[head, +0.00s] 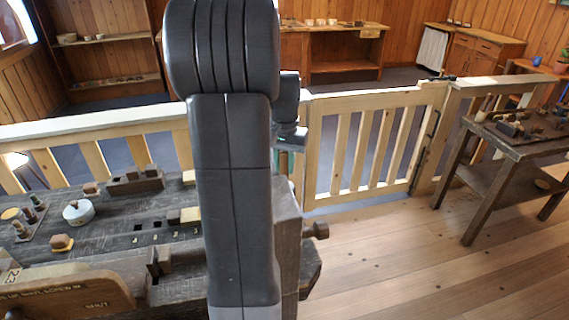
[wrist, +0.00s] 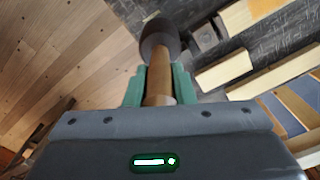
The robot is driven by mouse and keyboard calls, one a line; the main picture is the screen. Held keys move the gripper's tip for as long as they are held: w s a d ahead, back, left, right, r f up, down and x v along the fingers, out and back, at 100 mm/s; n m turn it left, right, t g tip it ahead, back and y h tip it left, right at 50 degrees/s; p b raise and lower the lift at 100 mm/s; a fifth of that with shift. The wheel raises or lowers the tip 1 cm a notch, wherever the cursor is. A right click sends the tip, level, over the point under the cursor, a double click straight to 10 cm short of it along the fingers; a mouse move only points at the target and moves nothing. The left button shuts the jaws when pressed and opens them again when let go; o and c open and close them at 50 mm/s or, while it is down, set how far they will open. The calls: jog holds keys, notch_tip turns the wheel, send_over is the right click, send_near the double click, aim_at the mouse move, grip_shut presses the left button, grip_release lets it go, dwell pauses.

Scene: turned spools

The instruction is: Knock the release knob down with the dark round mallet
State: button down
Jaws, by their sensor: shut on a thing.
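The dark round mallet shows in the wrist view, with its dark head (wrist: 159,38) and its brown wooden handle (wrist: 160,75). My gripper (wrist: 159,88) is shut on the handle with its green fingers, and the head points away from me. I cannot tell for sure which part is the release knob.
The dark workbench (head: 110,232) carries blocks, a white round pot (head: 78,212) and a lettered wooden board (head: 70,295). A slatted gate (head: 368,100) and fence stand behind. A side table (head: 520,150) stands at right. The plank floor between is clear.

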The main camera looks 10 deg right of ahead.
notch_tip(320, 180, up, 3)
jog(key=shift+f+p, duration=0.2)
jog(key=shift+p, duration=0.65)
jog(key=shift+f, duration=0.15)
jog(key=shift+f+b, duration=1.3)
jog(key=shift+f, duration=0.75)
jog(key=shift+r, duration=0.1)
notch_tip(320, 180, up, 3)
jog(key=p, duration=0.3)
jog(key=shift+r, duration=0.2)
jog(key=shift+f, duration=0.1)
